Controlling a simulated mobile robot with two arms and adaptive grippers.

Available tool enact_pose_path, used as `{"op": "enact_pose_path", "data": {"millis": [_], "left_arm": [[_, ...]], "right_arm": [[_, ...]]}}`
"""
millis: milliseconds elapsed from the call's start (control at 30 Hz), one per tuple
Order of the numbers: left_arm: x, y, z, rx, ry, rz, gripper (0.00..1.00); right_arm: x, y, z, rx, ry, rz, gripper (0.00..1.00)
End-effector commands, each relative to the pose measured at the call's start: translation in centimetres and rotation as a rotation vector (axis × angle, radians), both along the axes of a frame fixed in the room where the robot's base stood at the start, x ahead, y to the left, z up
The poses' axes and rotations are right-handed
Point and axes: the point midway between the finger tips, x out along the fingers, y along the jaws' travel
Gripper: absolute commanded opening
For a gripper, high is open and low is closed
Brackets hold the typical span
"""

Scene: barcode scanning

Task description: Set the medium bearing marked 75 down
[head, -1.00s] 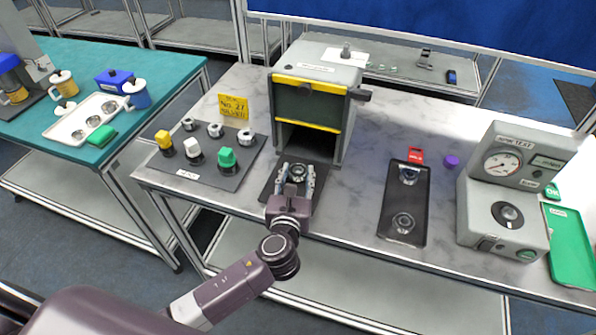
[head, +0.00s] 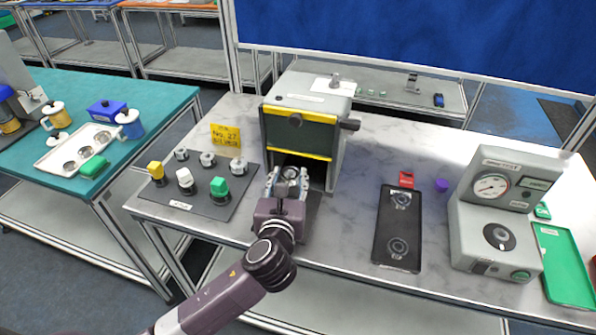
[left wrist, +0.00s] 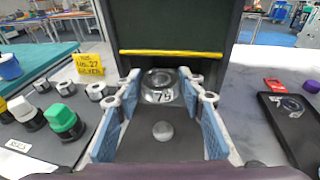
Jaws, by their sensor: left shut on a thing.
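The medium bearing (left wrist: 160,88) is a metal ring with a label that seems to read 75. My left gripper (head: 288,180) is shut on it, one finger on each side, as the left wrist view also shows. It holds the bearing at the front of the grey box (head: 305,100) with yellow bars, just before or at the mouth of its dark opening. A dark plate (head: 312,207) lies below the gripper, partly hidden by it. I cannot tell whether the bearing touches anything below. My right gripper is out of view.
A dark board (head: 242,192) with coloured-capped parts and small rings stands left, by a yellow sign (head: 226,136). A black tray (head: 384,242) with ring prints, a gauge tester (head: 470,240) and a green tray (head: 565,270) are right. Marble table is clear between box and black tray.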

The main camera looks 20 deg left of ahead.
Motion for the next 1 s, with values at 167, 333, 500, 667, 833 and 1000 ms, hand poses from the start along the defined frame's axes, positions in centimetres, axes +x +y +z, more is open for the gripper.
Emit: {"op": "enact_pose_path", "data": {"millis": [167,333,500,667,833,1000], "left_arm": [[-0.1,0.0,1.0,0.000,0.000,0.002,0.08],[-1.6,-0.3,0.5,-0.006,0.002,0.070,0.08],[-5.6,-0.1,0.4,-0.011,0.006,0.256,0.08],[-10.5,0.8,1.2,-0.009,0.007,0.461,0.08],[-14.8,1.7,2.1,-0.006,0.006,0.632,0.08],[-17.2,2.2,2.7,-0.001,0.004,0.722,0.08]], "right_arm": [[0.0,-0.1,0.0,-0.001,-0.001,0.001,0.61],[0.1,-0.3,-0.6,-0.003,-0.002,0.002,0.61],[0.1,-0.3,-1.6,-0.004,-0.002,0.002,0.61],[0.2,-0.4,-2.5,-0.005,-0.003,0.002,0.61],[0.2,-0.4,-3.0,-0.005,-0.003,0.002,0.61],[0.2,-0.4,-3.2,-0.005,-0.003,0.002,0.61]]}}
